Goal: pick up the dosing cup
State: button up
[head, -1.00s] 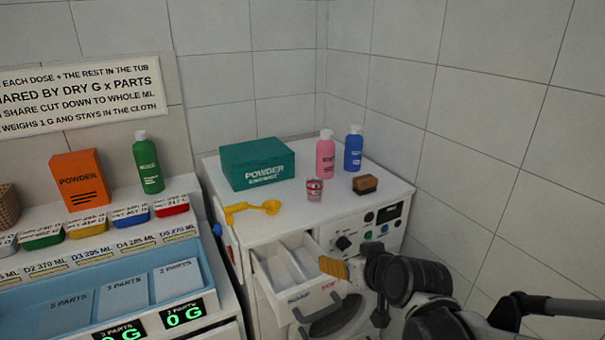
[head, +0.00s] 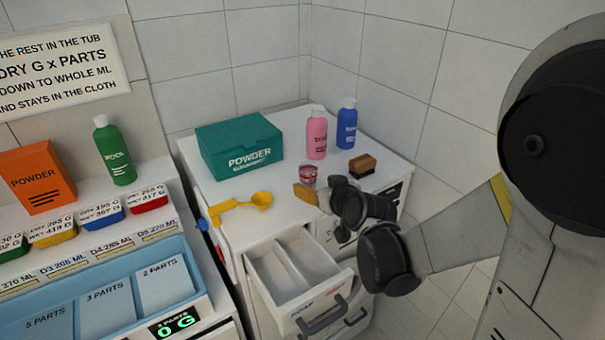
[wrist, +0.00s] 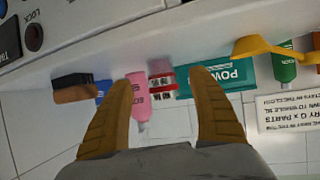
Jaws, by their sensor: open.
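The dosing cup (head: 308,171), small with red and white markings, stands on the white machine top, partly hidden behind my gripper in the head view. In the wrist view, which is upside down, the cup (wrist: 160,78) shows beyond and between my two yellow fingers. My gripper (head: 306,195) is open and empty, at the front edge of the machine top, on the near side of the cup. The fingers (wrist: 166,85) are spread apart, and no contact with the cup is visible.
A pink bottle (head: 316,135), a blue bottle (head: 347,125) and a brown brush (head: 362,165) stand behind and right of the cup. A teal powder box (head: 240,148) and yellow scoop (head: 262,199) are left. An open drawer (head: 300,262) juts out below.

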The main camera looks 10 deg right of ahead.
aim_at(312, 181)
jog(key=x, duration=0.3)
jog(key=b+x, duration=0.1)
jog(key=x, duration=0.2)
jog(key=shift+w+r, duration=0.15)
jog(key=shift+r, duration=0.05)
jog(key=shift+c, duration=0.9)
jog(key=c, duration=1.2)
